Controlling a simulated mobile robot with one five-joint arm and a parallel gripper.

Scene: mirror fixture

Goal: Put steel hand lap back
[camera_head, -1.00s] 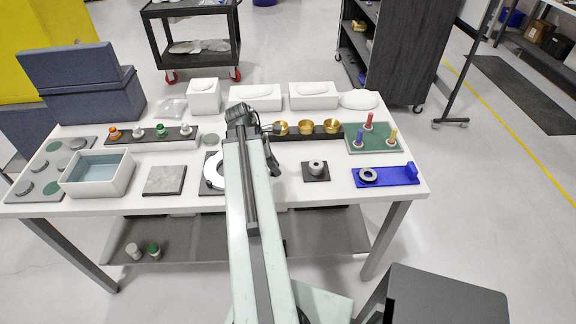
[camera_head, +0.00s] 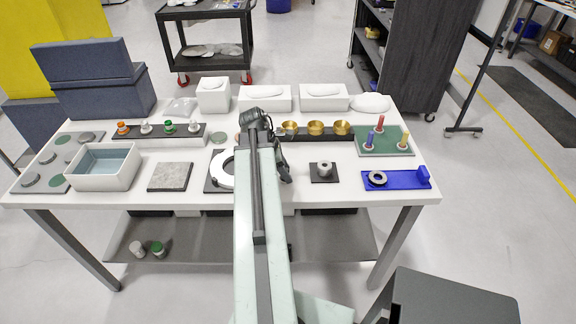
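I cannot tell for sure which piece is the steel hand lap. Several grey discs (camera_head: 31,179) lie beside green round spots on a grey board (camera_head: 22,190) at the table's left end. A small grey metal cylinder with a hole (camera_head: 323,169) stands on a dark square pad right of my arm. A dark ring (camera_head: 377,178) lies on a blue fixture (camera_head: 408,181) at the right. My arm reaches over the table's middle. Its dark end (camera_head: 256,122) is near the brass cups, and the fingers are too small and hidden to read.
A white ring (camera_head: 222,170) on a dark plate is partly behind my arm. Left of it are a stone slab (camera_head: 170,177) and a white tub (camera_head: 103,182). Brass cups (camera_head: 316,128), a green peg board (camera_head: 376,146) and white boxes (camera_head: 323,100) fill the back. A dark stool (camera_head: 450,295) stands front right.

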